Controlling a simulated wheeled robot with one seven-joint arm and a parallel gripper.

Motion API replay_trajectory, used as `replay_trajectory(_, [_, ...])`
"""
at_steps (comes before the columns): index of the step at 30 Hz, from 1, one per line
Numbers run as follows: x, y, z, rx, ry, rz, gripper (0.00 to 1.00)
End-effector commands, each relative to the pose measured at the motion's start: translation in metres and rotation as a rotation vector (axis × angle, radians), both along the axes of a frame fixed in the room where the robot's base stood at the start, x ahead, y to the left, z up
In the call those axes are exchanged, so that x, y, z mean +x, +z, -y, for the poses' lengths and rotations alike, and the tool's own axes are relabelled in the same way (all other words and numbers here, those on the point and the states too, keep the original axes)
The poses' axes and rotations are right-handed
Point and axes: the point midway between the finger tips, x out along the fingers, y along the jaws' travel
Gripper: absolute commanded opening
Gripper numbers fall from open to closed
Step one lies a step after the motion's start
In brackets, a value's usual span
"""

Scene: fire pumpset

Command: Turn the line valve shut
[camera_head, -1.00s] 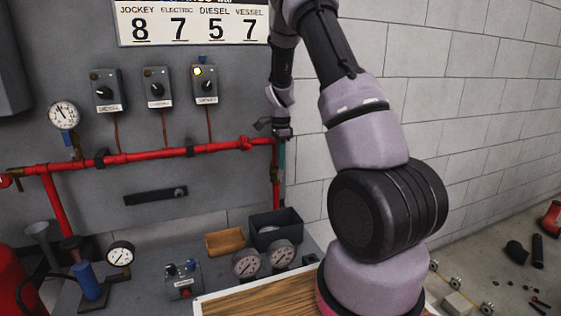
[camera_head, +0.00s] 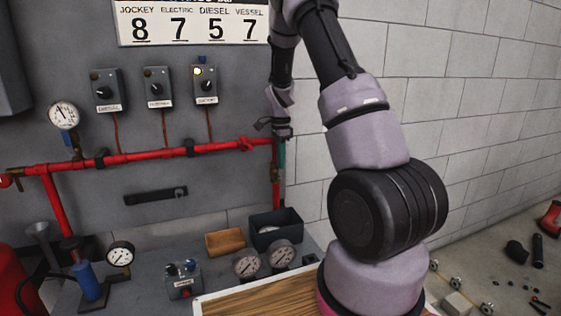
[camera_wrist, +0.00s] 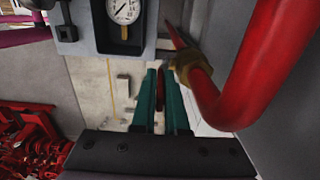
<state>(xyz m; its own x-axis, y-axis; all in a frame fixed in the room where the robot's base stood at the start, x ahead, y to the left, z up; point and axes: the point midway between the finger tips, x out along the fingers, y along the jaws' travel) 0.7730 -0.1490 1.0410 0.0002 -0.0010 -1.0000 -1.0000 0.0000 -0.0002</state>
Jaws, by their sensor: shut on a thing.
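The line valve shows in the wrist view as a brass body (camera_wrist: 188,62) on the red pipe. A narrow red handle (camera_wrist: 160,88) lies between the two teal fingers of my gripper (camera_wrist: 160,75), which is shut on it. How the handle joins the valve body is hard to make out. In the head view my gripper (camera_head: 281,155) points down beside the vertical red pipe at the right end of the pipe run.
The thick red pipe (camera_wrist: 250,70) bends close to the right of my fingers in the wrist view. A pressure gauge (camera_wrist: 124,10) is above. In the head view a dark bin (camera_head: 276,228) and a wooden tray (camera_head: 225,242) stand on the bench below.

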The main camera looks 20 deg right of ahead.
Motion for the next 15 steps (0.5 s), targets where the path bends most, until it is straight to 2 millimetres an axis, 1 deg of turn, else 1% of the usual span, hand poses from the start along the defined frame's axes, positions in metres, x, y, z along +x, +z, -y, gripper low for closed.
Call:
replay_trajectory(11, [-0.0002, 0.0003, -0.0001, 0.000, 0.000, 0.000, 0.00])
replay_trajectory(15, [-0.0005, -0.0006, -0.0034, -0.029, 0.002, -0.003, 0.00])
